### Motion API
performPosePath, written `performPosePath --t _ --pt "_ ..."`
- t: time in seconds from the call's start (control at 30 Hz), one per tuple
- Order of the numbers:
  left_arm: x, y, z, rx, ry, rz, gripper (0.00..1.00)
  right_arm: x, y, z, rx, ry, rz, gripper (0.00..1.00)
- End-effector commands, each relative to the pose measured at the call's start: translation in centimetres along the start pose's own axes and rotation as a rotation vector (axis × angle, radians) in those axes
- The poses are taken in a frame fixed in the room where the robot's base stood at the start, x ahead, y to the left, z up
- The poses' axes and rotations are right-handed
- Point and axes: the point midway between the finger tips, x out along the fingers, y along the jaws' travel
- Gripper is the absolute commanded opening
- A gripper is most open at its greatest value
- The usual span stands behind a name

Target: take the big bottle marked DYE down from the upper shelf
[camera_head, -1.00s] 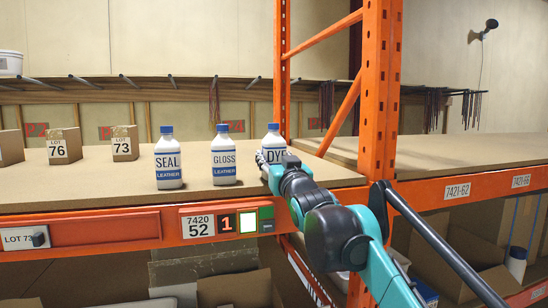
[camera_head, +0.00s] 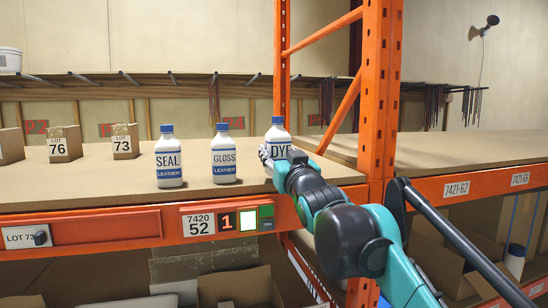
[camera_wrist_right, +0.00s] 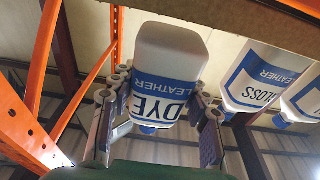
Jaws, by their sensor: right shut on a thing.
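The white DYE bottle (camera_head: 278,137), with a blue cap and a blue LEATHER band, is at the right end of the bottle row on the upper shelf (camera_head: 90,185). My right gripper (camera_head: 277,157) is shut on it and hides its lower part in the head view. In the right wrist view, the DYE bottle (camera_wrist_right: 165,60) shows inverted between the two fingers of the right gripper (camera_wrist_right: 158,100). The bottle looks slightly raised. Whether its base clears the shelf is hidden in the head view. My left gripper is not in view.
The GLOSS bottle (camera_head: 224,155) and SEAL bottle (camera_head: 168,160) stand to the left. Small boxes, LOT 76 (camera_head: 65,144) and LOT 73 (camera_head: 125,141), sit farther left. An orange upright (camera_head: 378,90) rises close to the right. The shelf's front has an orange beam (camera_head: 130,228).

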Motion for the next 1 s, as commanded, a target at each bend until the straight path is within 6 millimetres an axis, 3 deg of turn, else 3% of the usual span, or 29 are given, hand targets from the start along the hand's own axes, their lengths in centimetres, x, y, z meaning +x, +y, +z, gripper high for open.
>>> performPosePath --t 1.0 --pt "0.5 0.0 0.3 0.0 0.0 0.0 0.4 -8.4 0.0 -1.8 0.0 0.001 0.0 0.18"
